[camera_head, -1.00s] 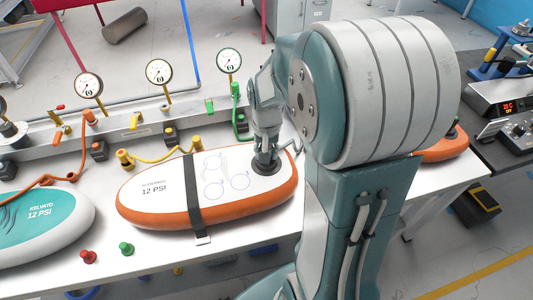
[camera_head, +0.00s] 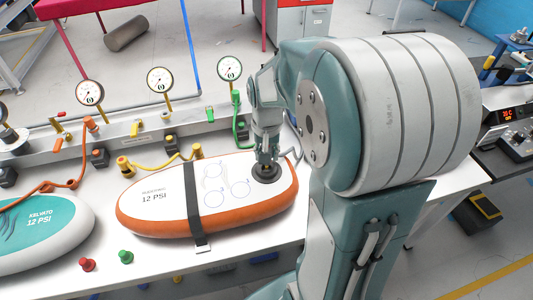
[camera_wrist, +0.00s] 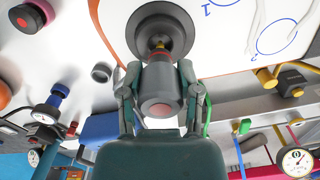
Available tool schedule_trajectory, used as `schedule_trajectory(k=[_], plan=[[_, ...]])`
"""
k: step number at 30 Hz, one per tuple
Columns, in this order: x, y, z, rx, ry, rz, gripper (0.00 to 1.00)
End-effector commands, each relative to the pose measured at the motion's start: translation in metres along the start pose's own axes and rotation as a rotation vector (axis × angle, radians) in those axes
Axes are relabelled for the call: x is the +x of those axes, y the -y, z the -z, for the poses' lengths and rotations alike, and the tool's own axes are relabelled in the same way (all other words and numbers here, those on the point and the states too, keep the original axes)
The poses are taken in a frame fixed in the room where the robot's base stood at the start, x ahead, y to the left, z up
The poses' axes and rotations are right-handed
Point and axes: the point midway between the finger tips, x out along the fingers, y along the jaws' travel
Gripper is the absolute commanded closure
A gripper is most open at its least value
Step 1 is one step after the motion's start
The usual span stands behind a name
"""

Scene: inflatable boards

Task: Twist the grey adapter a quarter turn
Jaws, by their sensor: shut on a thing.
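The grey adapter (camera_wrist: 162,88) is a short cylinder between the two fingers of my gripper (camera_wrist: 162,80) in the wrist view. My gripper is shut on it from both sides. The adapter's far end meets the dark round valve (camera_wrist: 160,32) on the white and orange board. In the head view, my gripper (camera_head: 266,158) points down over the dark valve ring (camera_head: 266,174) at the right end of the board (camera_head: 150,208) marked 12 PSI. My fingers mostly hide the adapter there.
A black strap (camera_head: 196,222) crosses the board. A teal board (camera_head: 40,225) lies to the left. Red (camera_head: 87,264) and green (camera_head: 126,257) caps sit at the table's front. Gauges (camera_head: 160,79) and hoses line a rail behind; the green hose (camera_head: 240,122) runs close to my wrist.

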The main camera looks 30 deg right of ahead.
Motion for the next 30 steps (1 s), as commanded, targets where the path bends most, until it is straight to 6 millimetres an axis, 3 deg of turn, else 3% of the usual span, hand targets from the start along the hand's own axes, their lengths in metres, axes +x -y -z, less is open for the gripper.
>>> schedule_trajectory(k=[19,30], plan=[[-0.037,0.0,0.001,0.0,-0.002,0.001,0.98],[-0.04,0.0,0.0,0.0,0.0,0.0,0.98]])
